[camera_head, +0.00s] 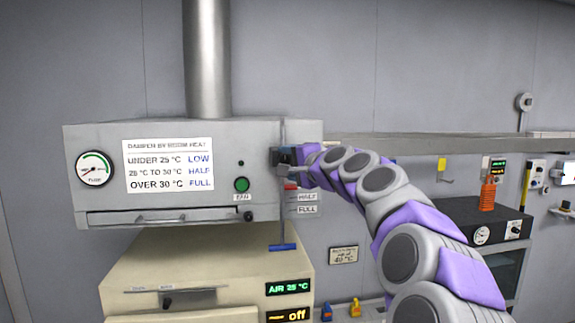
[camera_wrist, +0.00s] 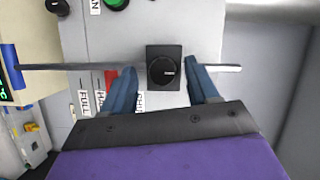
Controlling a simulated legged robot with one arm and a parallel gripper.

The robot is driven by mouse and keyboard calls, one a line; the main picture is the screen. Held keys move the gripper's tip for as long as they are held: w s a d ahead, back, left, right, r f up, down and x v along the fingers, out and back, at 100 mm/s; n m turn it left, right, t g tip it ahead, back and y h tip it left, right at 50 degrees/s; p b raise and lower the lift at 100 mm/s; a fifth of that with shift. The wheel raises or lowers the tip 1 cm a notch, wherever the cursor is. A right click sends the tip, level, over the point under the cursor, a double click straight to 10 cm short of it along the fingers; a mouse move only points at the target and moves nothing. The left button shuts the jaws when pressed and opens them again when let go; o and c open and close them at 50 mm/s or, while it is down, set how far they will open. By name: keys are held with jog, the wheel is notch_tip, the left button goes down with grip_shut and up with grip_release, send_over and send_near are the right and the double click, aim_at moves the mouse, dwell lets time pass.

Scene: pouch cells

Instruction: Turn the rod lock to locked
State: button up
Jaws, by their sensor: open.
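The rod lock (camera_wrist: 164,68) is a black square block with a round dark knob, mounted over a thin metal rod (camera_wrist: 88,67). A small mark on the knob is too small to read. In the head view the rod (camera_head: 283,222) hangs vertically by the hood's right side, with a blue handle (camera_head: 284,247) at its bottom. My gripper (camera_wrist: 161,76) is open, its two blue fingers on either side of the lock, apparently not touching it. In the head view my gripper (camera_head: 284,160) is at the lock and partly hides it.
The grey hood (camera_head: 230,137) carries a damper chart (camera_head: 168,166), a gauge (camera_head: 95,168) and a green fan button (camera_head: 241,184). A beige oven (camera_head: 190,260) below shows AIR 25 °C and off. A shelf (camera_head: 430,144) runs right.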

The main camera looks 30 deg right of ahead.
jog(key=s+d+b, duration=0.2)
jog(key=s, duration=1.4)
jog(key=shift+s+r+b, duration=0.3)
jog(key=shift+s+r, duration=0.05)
jog(key=shift+r, duration=0.1)
jog(key=s+a+f+n+g+y+b, duration=0.1)
jog(key=s+a+f+n+g+b, duration=0.15)
jog(key=a+f, duration=0.7)
jog(key=s+a+f+n+g+y+b, duration=0.15)
jog(key=a+f+n+g+b, duration=0.35)
jog(key=f, duration=0.8)
jog(key=s+a+f+n+g+b, duration=0.2)
jog(key=s+a+f, duration=0.1)
jog(key=a+f, duration=0.65)
jog(key=s+d+f+n+g+h+b, duration=0.1)
jog(key=s+f+g+b, duration=0.3)
jog(key=s+f, duration=0.8)
jog(key=s+d+f+n+g+h+b, duration=0.1)
jog(key=s+f+n+g+h+b, duration=0.2)
jog(key=s+f, duration=1)
notch_tip(320, 180, down, 7)
jog(key=n+g+b, duration=0.1)
jog(key=g+b, duration=0.1)
jog(key=b, duration=0.1)
jog(key=shift+f, duration=0.2)
